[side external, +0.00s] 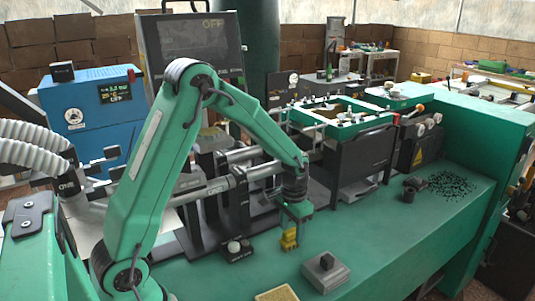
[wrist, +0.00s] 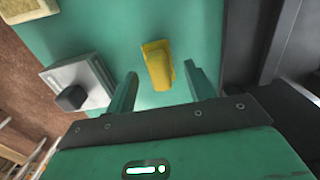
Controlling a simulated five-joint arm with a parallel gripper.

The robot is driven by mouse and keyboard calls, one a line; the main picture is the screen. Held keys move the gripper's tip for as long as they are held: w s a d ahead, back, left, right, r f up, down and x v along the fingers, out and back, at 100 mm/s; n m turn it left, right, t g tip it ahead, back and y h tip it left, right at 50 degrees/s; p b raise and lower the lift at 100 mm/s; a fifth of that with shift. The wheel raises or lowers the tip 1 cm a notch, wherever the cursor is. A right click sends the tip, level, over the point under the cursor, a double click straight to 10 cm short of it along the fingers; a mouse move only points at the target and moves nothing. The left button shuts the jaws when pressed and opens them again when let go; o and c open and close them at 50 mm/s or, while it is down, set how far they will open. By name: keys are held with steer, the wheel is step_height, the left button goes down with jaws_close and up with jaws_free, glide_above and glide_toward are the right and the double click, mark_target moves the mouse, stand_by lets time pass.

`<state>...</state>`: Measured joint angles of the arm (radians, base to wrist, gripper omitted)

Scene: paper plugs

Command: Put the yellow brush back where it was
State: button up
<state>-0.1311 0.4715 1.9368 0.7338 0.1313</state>
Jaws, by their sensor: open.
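The yellow brush (side external: 288,240) stands on the green bench top, directly under my gripper (side external: 294,213) in the side external view. In the wrist view the yellow brush (wrist: 158,64) lies between and just beyond the two green fingers of my gripper (wrist: 161,85). The brush's lower part is partly hidden in the wrist view.
A grey block with a dark knob (side external: 326,270) sits to the right on the bench; it also shows in the wrist view (wrist: 78,86). A yellowish pad (side external: 277,294) lies at the front edge. A small black box (side external: 236,249) stands left of the brush. Dark granules (side external: 452,185) lie farther right.

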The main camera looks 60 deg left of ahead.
mark_target(291, 231)
step_height(291, 231, up, 8)
steer(key=shift+r, duration=0.25)
steer(key=shift+r, duration=0.1)
stand_by(0.6)
steer(key=s+d+r+t, duration=0.2)
steer(key=s+r, duration=0.3)
steer(key=s, duration=0.5)
steer(key=s+d+r+t, duration=0.3)
steer(key=s+r, duration=0.3)
steer(key=s, duration=0.4)
steer(key=shift+d+r+t, duration=0.3)
